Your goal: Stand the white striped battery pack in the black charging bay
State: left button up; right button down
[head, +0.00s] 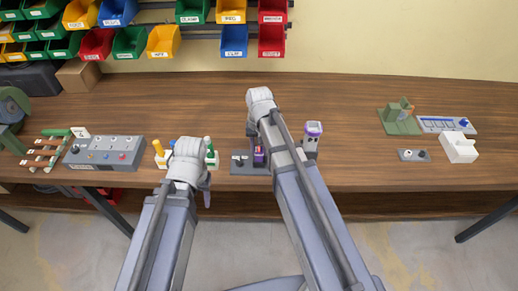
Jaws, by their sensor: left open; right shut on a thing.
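My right gripper (252,130) points down, shut on a small dark purple thing (259,155) with a pinkish mark. The thing is at a dark grey base (240,168) with a small knob, which may be the charging bay; my arm hides part of both. I cannot tell whether the thing is seated or held just above. A pale upright thing with a purple-and-white top (313,131) stands just right of my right arm. I cannot tell from its markings which of the two is the striped pack. My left gripper (190,150) is open, its fingers mostly hidden.
A rack with yellow and green pieces (159,150) is behind my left gripper. A grey button panel (104,152) is further left. A green fixture (400,118) and a white block (459,147) are at right. The table (350,105) between is clear. Bins (163,41) hang behind.

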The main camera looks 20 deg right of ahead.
jog(key=shift+f+b, duration=0.65)
jog(key=shift+f, duration=0.1)
jog(key=shift+c, duration=2.2)
grip_release()
jog(key=shift+r, duration=0.1)
notch_tip(320, 180, up, 8)
jog(key=p, duration=0.8)
jog(key=shift+f, duration=0.2)
jog(key=s+a+n+h, duration=0.1)
jog(key=s+a+n, duration=0.6)
jog(key=s+a, duration=0.3)
jog(key=s, duration=0.4)
jog(key=shift+s+a, duration=0.15)
jog(key=shift+a, duration=0.1)
